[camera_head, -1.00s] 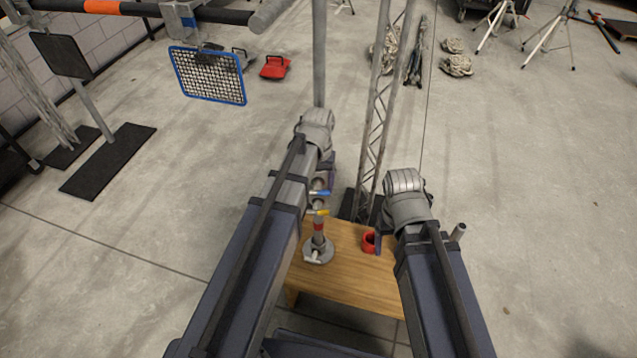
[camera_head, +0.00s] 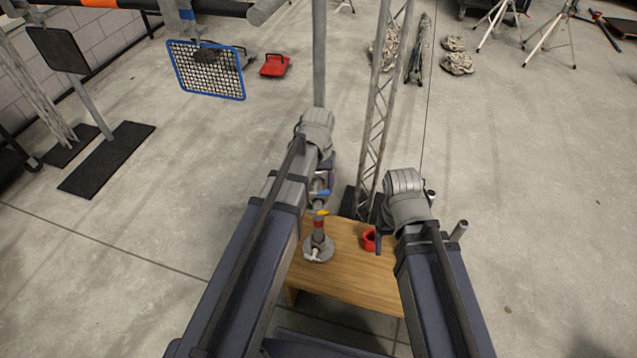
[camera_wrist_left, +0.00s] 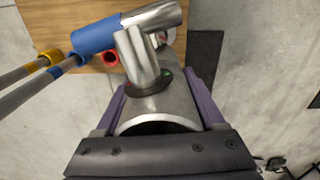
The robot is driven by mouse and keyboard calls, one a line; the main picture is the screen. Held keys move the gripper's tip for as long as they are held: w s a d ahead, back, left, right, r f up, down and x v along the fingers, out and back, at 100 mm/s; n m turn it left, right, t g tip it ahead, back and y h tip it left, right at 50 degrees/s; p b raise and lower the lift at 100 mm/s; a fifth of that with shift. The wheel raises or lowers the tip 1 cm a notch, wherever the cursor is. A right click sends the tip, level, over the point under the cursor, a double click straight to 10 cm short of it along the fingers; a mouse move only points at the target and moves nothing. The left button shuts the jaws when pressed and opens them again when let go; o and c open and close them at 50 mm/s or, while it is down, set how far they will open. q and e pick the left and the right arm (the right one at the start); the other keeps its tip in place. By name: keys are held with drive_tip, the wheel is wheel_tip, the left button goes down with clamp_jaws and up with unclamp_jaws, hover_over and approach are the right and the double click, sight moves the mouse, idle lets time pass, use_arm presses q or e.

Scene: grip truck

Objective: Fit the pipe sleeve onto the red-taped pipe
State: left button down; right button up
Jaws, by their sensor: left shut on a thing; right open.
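My left gripper (camera_wrist_left: 155,105) is shut on the pipe sleeve (camera_wrist_left: 165,108), a grey metal cylinder with a T-shaped metal lever. In the head view my left arm partly hides this gripper (camera_head: 322,168). The red-taped pipe (camera_head: 319,224) stands upright from a round metal base (camera_head: 318,249) on the wooden table (camera_head: 355,280). The sleeve appears beyond the pipe in the head view, apart from its base; its exact height is unclear. My right gripper (camera_head: 378,241) is open, mostly hidden by its arm, beside a red cup-like part (camera_head: 369,240).
A truss (camera_head: 375,140) and a pole (camera_head: 319,60) stand behind the table. Much of the table's front is clear.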

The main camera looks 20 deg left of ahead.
use_arm(q)
drive_tip(key=shift+f, duration=0.25)
unclamp_jaws()
drive_tip(key=shift+r, duration=0.15)
wheel_tip(320, 180, up, 8)
drive_tip(key=p, duration=0.7)
drive_tip(key=shift+f, duration=0.2)
drive_tip(key=shift+f, duration=0.1)
wheel_tip(320, 180, down, 8)
drive_tip(key=b, duration=0.7)
drive_tip(key=shift+b, duration=0.35)
drive_tip(key=shift+r, duration=0.25)
